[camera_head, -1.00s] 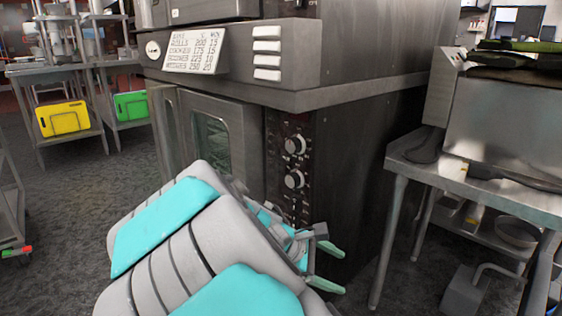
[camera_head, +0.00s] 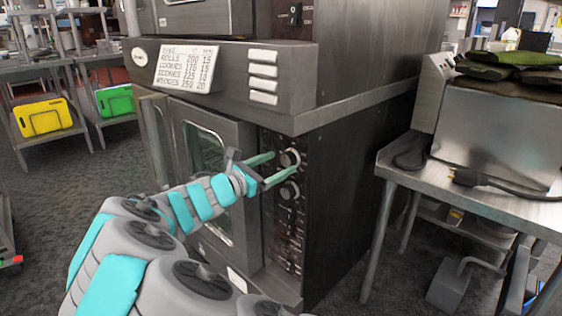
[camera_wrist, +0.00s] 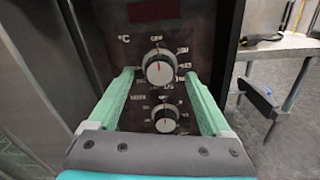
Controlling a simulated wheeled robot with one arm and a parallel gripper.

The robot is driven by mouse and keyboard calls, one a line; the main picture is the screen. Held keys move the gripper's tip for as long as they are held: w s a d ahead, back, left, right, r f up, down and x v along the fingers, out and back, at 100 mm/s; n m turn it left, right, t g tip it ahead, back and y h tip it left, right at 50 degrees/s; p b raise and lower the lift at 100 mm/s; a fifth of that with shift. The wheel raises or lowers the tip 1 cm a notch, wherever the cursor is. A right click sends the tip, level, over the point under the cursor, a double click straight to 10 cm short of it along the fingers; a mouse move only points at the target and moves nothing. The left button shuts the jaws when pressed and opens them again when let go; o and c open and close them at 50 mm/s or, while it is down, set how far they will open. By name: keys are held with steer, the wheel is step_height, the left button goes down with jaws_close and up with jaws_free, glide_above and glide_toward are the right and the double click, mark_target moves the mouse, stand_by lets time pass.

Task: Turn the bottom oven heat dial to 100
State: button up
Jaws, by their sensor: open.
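The bottom oven's heat dial (camera_head: 290,158) is the upper silver knob on the dark control panel (camera_head: 269,216). In the wrist view the heat dial (camera_wrist: 160,70) has a °C mark at its upper left, OFF above it, and its pointer line appears to point up. My gripper (camera_head: 284,164) is open in front of the panel, its green fingers reaching toward the heat dial. In the wrist view my gripper (camera_wrist: 160,74) has one finger on each side of this dial. Contact cannot be told.
A second knob marked MIN (camera_wrist: 165,119) sits just below the heat dial. The glass oven door (camera_head: 212,160) is left of the panel. A steel table (camera_head: 465,195) with a dark cable stands at the right. Open floor lies between oven and table.

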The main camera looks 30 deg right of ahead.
steer(key=shift+x, duration=0.95)
jaws_close()
